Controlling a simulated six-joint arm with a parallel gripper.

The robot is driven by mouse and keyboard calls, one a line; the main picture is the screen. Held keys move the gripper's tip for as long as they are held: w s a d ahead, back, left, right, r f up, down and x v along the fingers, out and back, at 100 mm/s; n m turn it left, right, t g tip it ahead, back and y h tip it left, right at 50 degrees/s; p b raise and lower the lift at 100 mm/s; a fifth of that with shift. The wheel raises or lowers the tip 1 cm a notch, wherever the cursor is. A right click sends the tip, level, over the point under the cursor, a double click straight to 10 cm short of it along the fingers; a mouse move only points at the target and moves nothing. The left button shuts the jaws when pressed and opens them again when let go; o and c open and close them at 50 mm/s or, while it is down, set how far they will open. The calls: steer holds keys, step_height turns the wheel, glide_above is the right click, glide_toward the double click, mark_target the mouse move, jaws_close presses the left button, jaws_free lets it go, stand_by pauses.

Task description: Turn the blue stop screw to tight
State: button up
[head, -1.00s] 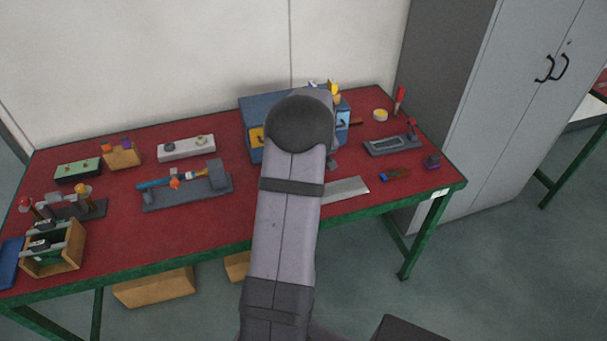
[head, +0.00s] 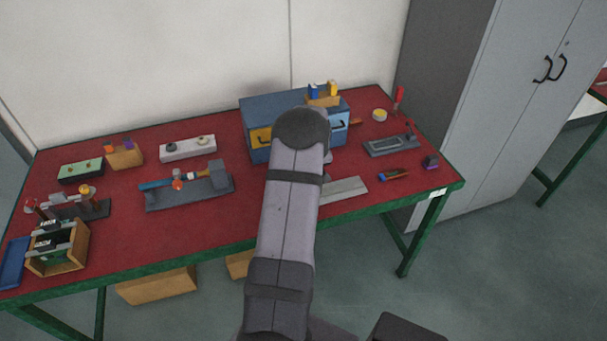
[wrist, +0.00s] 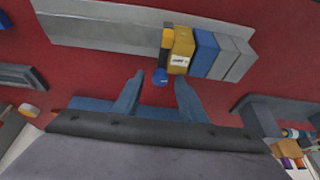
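The blue stop screw (wrist: 160,77) shows in the wrist view as a small round blue knob. It sits at the near end of a yellow block with a white label (wrist: 180,52), beside a black-and-yellow part. Blue and grey blocks (wrist: 205,54) stand right of it on a grey rail (wrist: 100,27). My gripper (wrist: 160,79) is open, with one finger on each side of the knob in the picture and visible gaps between. I cannot tell the height difference. In the head view my arm hides the gripper and screw; only one end of the rail (head: 343,190) shows.
A blue drawer box (head: 268,107) stands at the back of the red table, behind my arm. A grey tray (head: 390,145), a yellow-topped round item (head: 379,115) and a brush-like item (head: 393,175) lie right. A grey fixture (head: 190,190) stands left.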

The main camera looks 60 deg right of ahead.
jaws_close()
